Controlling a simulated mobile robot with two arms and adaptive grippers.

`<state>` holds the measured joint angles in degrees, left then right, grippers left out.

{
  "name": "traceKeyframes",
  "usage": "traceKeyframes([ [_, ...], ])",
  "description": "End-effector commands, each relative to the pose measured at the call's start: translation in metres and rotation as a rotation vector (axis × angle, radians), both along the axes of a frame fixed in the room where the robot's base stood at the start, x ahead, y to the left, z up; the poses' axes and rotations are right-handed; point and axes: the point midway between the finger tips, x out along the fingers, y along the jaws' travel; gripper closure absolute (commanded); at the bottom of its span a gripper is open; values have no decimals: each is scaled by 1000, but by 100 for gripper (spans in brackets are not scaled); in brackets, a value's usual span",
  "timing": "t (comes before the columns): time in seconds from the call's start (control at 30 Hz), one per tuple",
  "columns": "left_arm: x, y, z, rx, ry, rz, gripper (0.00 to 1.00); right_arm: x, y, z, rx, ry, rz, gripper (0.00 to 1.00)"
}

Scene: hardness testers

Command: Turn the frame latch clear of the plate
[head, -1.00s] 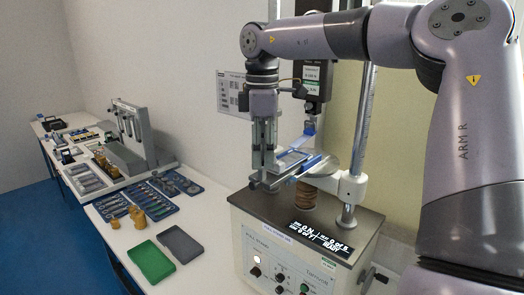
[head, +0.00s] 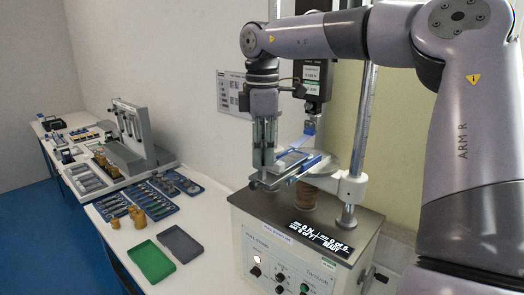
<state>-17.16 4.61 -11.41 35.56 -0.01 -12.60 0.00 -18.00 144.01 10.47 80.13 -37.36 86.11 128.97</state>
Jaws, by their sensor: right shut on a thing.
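My right gripper (head: 265,178) reaches down at the tester, its fingers low at the left end of a flat frame. It is shut on a small part there that the fingers mostly hide; I cannot tell its outline. The frame (head: 309,164) has blue edges and surrounds a pale grey plate (head: 291,159). A thin pale-blue strip (head: 298,142) slants up from the frame toward the test head. The latch cannot be told apart clearly at this size. My left gripper is not in view.
The tester (head: 280,250) stands on the bench with a lit display and knobs below the frame. Its chrome column (head: 361,125) rises right of the frame. Green (head: 151,261) and grey (head: 181,245) trays lie at left. Other fixtures and tools stand farther back.

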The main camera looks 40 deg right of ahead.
Motion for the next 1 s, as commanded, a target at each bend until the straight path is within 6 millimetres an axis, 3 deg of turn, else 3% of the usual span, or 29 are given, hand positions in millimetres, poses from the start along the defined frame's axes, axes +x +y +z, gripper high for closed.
traceKeyframes([
  [1.0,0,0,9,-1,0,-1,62,0,0,0,0,1,900,100],
])
